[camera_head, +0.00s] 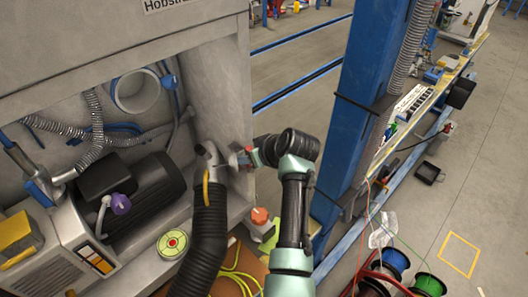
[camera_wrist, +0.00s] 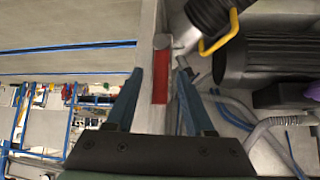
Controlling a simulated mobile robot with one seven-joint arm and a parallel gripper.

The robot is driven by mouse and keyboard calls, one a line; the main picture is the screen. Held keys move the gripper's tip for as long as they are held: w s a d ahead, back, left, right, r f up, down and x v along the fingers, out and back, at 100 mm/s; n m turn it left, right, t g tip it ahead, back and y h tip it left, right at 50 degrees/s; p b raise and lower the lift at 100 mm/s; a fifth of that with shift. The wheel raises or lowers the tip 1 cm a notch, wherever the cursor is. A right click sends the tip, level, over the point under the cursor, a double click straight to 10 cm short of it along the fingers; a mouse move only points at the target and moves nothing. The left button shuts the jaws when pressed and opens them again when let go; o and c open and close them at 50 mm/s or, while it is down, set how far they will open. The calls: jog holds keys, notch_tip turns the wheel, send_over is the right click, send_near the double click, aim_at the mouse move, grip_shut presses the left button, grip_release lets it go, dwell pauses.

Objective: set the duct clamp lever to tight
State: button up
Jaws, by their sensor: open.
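A black ribbed duct (camera_head: 207,235) rises beside the cabinet opening to a grey end piece. A yellow bent lever-like part (camera_head: 205,188) sits on the duct near its top; in the wrist view this yellow loop (camera_wrist: 222,36) lies at upper right against the black duct end (camera_wrist: 208,14). My gripper (camera_head: 243,157) is just right of the duct top, by the cabinet's side wall. In the wrist view my gripper (camera_wrist: 160,68) is open. A red bar with a grey rounded top (camera_wrist: 160,86) shows between its fingers, with no clear contact. I cannot tell whether the red bar belongs to the clamp.
A dark motor (camera_head: 150,190) and grey hoses fill the cabinet on the left. A blue post (camera_head: 365,90) stands close right of my arm. Open floor lies at right.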

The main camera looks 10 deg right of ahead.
jog(key=v, duration=1.1)
jog(key=shift+s+r, duration=0.2)
jog(key=shift+s, duration=0.1)
